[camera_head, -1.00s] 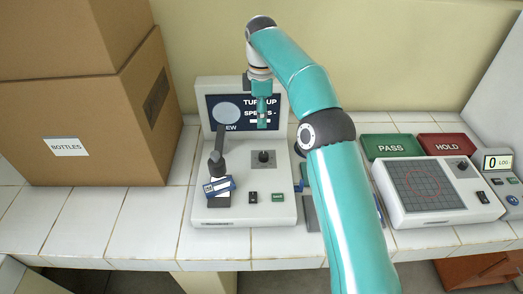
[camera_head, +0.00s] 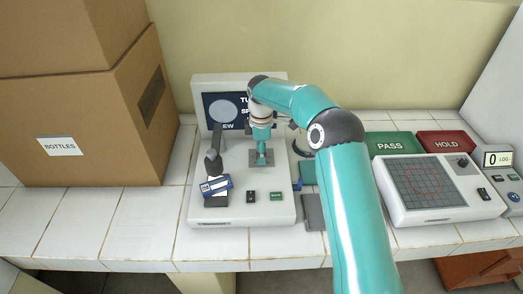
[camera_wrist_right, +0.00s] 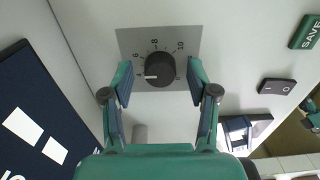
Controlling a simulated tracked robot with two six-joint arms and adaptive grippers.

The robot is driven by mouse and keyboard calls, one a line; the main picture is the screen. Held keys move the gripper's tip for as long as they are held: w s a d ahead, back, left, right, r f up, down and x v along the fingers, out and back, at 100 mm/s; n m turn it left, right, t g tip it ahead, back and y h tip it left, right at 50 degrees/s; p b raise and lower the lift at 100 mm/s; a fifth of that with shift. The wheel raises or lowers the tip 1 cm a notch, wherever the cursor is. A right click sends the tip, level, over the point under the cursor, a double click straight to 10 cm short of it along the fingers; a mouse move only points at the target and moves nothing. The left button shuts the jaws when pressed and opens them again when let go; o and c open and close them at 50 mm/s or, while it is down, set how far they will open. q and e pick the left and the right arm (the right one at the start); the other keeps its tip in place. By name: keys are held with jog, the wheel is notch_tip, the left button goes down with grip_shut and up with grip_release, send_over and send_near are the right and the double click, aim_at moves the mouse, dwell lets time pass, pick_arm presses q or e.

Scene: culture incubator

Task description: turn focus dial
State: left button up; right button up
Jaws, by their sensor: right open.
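The focus dial (camera_wrist_right: 159,71) is a black round knob with a white pointer line on a grey numbered plate (camera_wrist_right: 190,38), seen in the right wrist view. In that view my right gripper (camera_wrist_right: 160,78) is open, with one finger on each side of the dial and visible gaps between. In the head view my right gripper (camera_head: 261,158) reaches down over the plate on the white microscope-like device (camera_head: 285,208) and hides the dial. The device's dark screen (camera_head: 211,103) is partly covered by my right arm. My left gripper is not in view.
A black stand with a blue-labelled piece (camera_head: 215,186) is left of the dial. A black switch (camera_head: 251,197) and green SAVE button (camera_head: 276,196) are in front.

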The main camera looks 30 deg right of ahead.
grip_shut()
jog(key=shift+d, duration=0.1)
